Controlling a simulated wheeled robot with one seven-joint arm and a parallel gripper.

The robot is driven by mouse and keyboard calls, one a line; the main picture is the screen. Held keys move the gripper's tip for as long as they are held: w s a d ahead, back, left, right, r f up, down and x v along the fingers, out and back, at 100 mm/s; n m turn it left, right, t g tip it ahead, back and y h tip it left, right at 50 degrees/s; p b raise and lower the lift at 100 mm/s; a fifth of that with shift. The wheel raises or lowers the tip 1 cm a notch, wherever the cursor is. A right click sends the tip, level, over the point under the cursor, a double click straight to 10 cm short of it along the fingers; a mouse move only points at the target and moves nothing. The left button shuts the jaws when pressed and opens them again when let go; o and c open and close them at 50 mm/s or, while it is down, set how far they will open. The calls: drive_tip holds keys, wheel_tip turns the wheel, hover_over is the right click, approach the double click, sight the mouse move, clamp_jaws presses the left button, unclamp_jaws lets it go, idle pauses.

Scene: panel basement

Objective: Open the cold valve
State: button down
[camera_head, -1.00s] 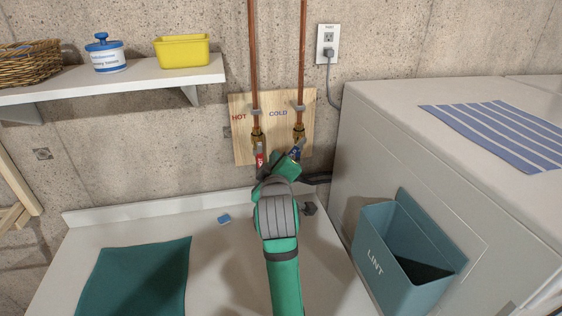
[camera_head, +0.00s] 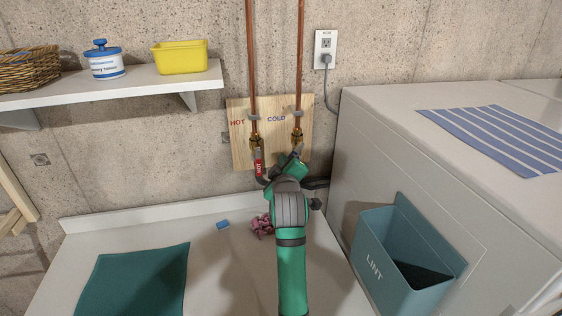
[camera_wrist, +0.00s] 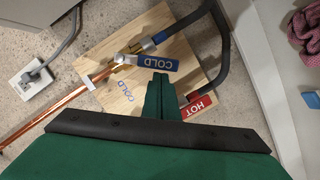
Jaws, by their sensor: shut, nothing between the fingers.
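The cold valve (camera_head: 297,137) is a brass fitting on a copper pipe, on a wooden board marked HOT and COLD. Its blue COLD lever (camera_wrist: 158,62) shows in the wrist view, slanted across the pipe line rather than along it. In the head view my gripper mostly hides this lever. My green gripper (camera_wrist: 161,80) is shut and empty. Its tips are right beside the lever's lower edge in the wrist view; I cannot tell whether they touch. In the head view my gripper (camera_head: 297,160) is just below the cold valve.
The red HOT lever (camera_head: 258,163) hangs close by on the left and is partly behind my gripper in the wrist view. A black hose (camera_wrist: 222,50) curves near the valve. A pink cloth (camera_head: 262,226) lies below. The white machine (camera_head: 345,150) stands right.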

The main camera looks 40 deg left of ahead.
drive_tip(key=shift+w+d+f+n, duration=0.15)
drive_tip(key=shift+f+n, duration=0.2)
drive_tip(key=shift+n, duration=0.05)
drive_tip(key=f+n, duration=0.1)
drive_tip(key=w+d+f+n+t, duration=0.1)
drive_tip(key=n, duration=0.1)
drive_tip(key=w+d+f+n+t, duration=0.1)
drive_tip(key=n, duration=0.1)
drive_tip(key=shift+w, duration=0.15)
idle(0.6)
drive_tip(key=shift+w+d, duration=0.1)
idle(0.7)
